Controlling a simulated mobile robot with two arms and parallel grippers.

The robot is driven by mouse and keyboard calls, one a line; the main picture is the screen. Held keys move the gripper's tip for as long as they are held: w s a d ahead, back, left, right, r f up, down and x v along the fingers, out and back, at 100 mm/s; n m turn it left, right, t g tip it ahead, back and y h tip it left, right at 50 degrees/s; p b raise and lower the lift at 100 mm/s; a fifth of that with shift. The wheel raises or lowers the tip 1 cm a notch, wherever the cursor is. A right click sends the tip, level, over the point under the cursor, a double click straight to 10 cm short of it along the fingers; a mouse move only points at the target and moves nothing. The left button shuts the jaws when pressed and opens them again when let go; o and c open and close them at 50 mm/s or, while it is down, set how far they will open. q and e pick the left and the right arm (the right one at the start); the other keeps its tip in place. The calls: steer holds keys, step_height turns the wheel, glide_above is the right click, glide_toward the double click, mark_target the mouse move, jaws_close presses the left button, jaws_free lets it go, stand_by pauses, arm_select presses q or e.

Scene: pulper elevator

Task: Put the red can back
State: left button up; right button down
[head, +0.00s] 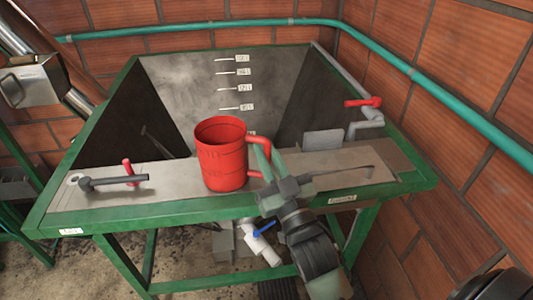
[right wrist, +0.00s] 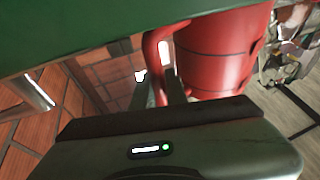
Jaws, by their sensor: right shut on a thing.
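The red can (head: 223,160) is open-topped and upright, with a handle on its right side. In the head view it shows above the grey front ledge of the green-framed hopper; I cannot tell whether it touches the ledge. My right gripper (head: 263,160) comes in from the lower right and is shut on the can's handle. In the right wrist view the can (right wrist: 222,55) and its handle stand just beyond my gripper, and the fingertips are partly hidden behind the handle. My left gripper is not in view.
The hopper's sloped basin (head: 190,85) with level labels lies behind the can. A red-handled valve (head: 364,102) is at the right, a dark lever (head: 115,182) with a red grip on the left ledge. A blue-handled valve (head: 263,229) hangs below. Brick walls stand behind and right.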

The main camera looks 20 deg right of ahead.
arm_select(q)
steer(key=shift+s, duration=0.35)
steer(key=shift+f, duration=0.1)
arm_select(e)
steer(key=shift+f, duration=0.2)
steer(key=c, duration=1.8)
jaws_free()
steer(key=shift+f, duration=0.1)
steer(key=o, duration=0.4)
